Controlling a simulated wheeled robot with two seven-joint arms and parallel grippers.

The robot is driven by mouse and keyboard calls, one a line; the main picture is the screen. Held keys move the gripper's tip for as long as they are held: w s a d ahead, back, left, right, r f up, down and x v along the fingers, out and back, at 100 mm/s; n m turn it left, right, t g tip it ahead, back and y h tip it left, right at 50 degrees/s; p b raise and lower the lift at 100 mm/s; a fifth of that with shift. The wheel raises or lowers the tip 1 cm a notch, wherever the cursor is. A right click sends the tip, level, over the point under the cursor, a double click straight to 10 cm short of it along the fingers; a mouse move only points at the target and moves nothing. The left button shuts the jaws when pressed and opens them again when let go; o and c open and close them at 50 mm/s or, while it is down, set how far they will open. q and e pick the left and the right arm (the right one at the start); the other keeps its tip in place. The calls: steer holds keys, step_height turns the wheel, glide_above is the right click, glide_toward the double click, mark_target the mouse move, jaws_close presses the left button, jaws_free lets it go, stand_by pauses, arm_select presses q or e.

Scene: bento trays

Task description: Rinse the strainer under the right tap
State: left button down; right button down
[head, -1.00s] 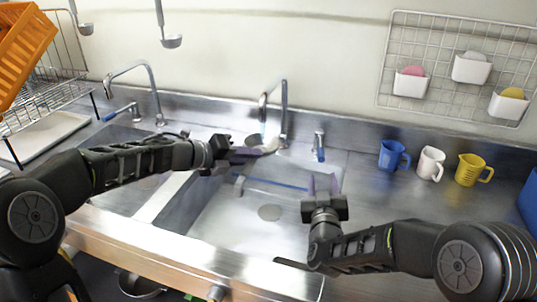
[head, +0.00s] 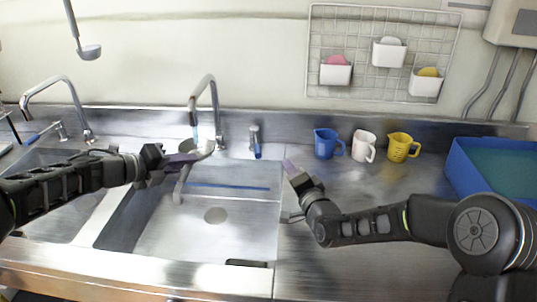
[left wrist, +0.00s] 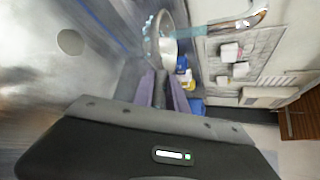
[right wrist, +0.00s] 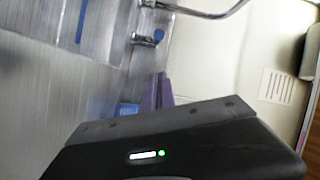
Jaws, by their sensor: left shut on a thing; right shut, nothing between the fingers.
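The right tap (head: 212,100) arches over the back of the right sink basin (head: 160,235), with a bluish water stream (head: 196,132) under its spout. My left gripper (head: 183,159) is shut on the strainer (head: 203,150), whose round bowl is held under the spout. In the left wrist view the strainer (left wrist: 160,38) extends beyond the fingers (left wrist: 161,92), and the stream (left wrist: 198,31) meets its rim area. The tap's blue-handled lever (head: 256,147) stands right of the spout. My right gripper (head: 290,166) is shut and empty, right of the lever and apart from it.
Blue (head: 326,144), white (head: 364,146) and yellow (head: 402,147) mugs stand at the back of the counter. A blue bin (head: 480,182) is at the far right. A second tap (head: 55,84) is on the left. The counter's front right is clear of objects.

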steer(key=shift+d+m, duration=0.9)
steer(key=shift+m, duration=0.3)
steer(key=w+a+f, duration=0.1)
steer(key=w+a, duration=0.6)
steer(key=w, duration=0.1)
steer(key=shift+w+a+f, duration=0.15)
steer(key=shift+w+a, duration=0.15)
steer(key=shift+a, duration=0.05)
steer(key=shift+a, duration=0.1)
